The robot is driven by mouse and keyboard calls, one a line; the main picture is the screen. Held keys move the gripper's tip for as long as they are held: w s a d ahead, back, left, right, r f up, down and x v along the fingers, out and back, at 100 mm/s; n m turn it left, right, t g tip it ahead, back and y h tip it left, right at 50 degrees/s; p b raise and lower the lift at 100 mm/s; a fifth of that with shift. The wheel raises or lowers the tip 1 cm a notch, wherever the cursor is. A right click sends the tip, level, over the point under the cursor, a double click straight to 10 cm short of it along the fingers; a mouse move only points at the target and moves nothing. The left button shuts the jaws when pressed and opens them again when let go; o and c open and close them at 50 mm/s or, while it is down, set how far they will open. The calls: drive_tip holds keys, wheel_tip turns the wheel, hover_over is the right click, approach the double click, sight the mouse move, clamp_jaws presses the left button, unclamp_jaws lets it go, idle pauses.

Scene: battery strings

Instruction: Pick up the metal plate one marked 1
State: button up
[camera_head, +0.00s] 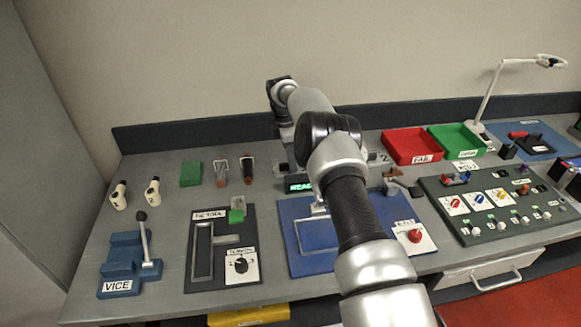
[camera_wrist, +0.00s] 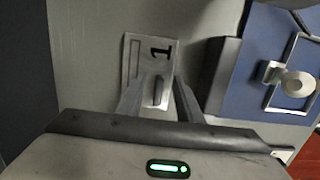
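The metal plate marked 1 (camera_wrist: 133,58) is a light grey rectangle with a black 1 and a slot, lying on the grey bench in the wrist view. A small raised tab (camera_wrist: 158,92) stands at its near part. My gripper (camera_wrist: 161,80) is open over the plate's near end. Its two fingers stand on either side of the tab, with a visible gap on both sides, so no grip shows. I cannot tell the exact height of the fingertips. In the head view my arm hides the plate, and I cannot make out the fingers there.
A blue fixture (camera_wrist: 235,78) with a metal part stands close right of my gripper in the wrist view. In the head view, a red bin (camera_head: 411,146), a green bin (camera_head: 457,140), a blue vice (camera_head: 124,262) and a control panel (camera_head: 505,205) stand around the bench.

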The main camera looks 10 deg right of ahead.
drive_tip(key=shift+c, duration=0.5)
clamp_jaws()
drive_tip(key=shift+w+r, duration=0.1)
drive_tip(key=shift+r, duration=0.05)
idle(0.7)
